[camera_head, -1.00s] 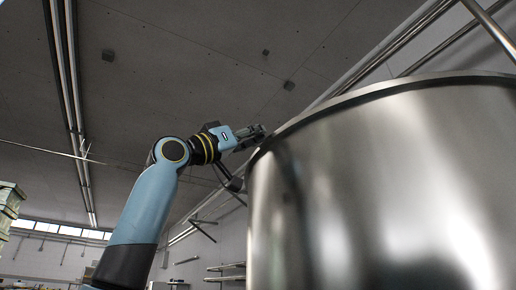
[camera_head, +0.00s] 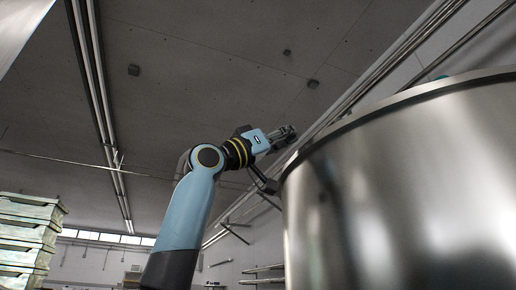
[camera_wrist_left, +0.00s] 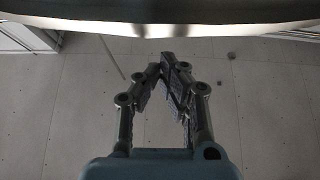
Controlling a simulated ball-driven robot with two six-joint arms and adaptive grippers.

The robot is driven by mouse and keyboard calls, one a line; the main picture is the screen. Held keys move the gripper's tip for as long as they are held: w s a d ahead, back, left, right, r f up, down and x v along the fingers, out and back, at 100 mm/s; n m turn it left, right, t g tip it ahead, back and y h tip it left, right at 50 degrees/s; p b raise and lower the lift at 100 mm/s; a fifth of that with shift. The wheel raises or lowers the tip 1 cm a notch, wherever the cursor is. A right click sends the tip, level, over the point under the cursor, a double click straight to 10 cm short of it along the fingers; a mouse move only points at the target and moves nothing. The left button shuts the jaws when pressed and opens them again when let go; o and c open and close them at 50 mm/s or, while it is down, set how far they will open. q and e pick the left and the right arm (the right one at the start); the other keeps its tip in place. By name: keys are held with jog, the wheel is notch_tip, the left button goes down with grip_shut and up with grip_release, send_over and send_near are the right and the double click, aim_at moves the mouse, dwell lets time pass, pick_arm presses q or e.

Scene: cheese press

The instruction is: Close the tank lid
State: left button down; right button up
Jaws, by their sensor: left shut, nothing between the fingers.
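The large, shiny steel tank (camera_head: 420,190) fills the right of the head view, seen from below its rim. No lid can be made out there, and the tank's top opening is hidden. My left gripper (camera_head: 286,134) is raised just left of the tank's upper left rim, its fingers shut and empty. In the left wrist view the gripper (camera_wrist_left: 168,60) shows its fingertips together against the grey ceiling. A curved metal surface (camera_wrist_left: 180,28) crosses the top of that view, beyond the fingertips; I cannot tell whether it is tank or lid. My right gripper is not in view.
A stack of pale crates (camera_head: 27,240) stands at the lower left. Pipes (camera_head: 400,60) run along the wall behind the tank. Wall rails (camera_head: 262,268) show left of the tank. The space left of my raised arm looks open.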

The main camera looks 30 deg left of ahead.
pick_arm(q)
jog(key=b+v, duration=0.3)
jog(key=v, duration=0.7)
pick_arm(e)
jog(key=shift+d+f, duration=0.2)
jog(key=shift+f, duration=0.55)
pick_arm(q)
jog(key=shift+s+d, duration=0.1)
